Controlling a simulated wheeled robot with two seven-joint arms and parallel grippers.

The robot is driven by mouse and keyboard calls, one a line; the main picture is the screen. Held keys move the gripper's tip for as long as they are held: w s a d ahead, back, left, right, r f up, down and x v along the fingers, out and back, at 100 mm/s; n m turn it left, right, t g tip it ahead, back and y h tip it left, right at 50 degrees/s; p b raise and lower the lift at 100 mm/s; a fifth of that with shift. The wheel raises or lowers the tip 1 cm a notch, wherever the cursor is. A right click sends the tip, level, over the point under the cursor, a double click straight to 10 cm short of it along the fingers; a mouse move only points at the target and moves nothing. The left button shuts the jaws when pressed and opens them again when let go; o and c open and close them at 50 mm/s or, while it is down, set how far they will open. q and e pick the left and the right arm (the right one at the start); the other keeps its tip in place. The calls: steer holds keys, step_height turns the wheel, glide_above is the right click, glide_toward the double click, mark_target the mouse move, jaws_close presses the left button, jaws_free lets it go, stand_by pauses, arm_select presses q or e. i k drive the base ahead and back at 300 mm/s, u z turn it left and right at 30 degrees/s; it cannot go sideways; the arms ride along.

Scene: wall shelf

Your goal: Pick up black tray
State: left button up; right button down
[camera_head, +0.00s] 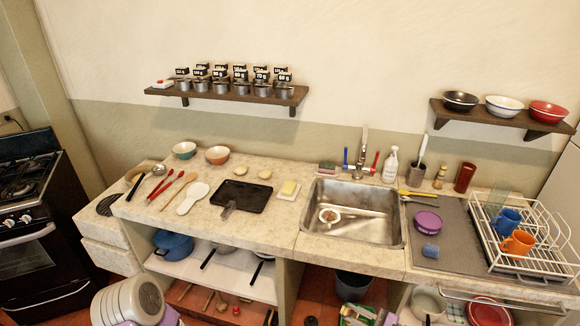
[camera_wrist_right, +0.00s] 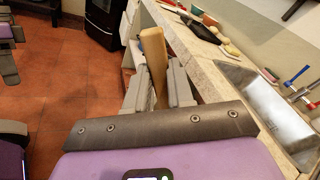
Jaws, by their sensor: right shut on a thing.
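The black tray (camera_head: 247,192) lies flat on the stone counter left of the sink. A dark grey handle-like piece (camera_head: 228,209) lies over its front left edge. In the right wrist view the tray shows small and dark (camera_wrist_right: 204,33) at the far end of the counter. My right gripper (camera_wrist_right: 154,95) is shut on a tan wooden piece (camera_wrist_right: 153,58) that stands up between its grey fingers. It is in front of the counter, well apart from the tray, and does not show in the head view. My left gripper is not clearly in view.
A butter dish (camera_head: 288,190) stands right of the tray, with a white spoon rest (camera_head: 192,198) on its left. The sink (camera_head: 350,212) and dish rack (camera_head: 520,240) are to the right. The counter's front edge is mostly clear.

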mark_target(231, 194)
steer(key=u, duration=2.25)
steer(key=i, duration=1.6)
steer(key=z, duration=2.15)
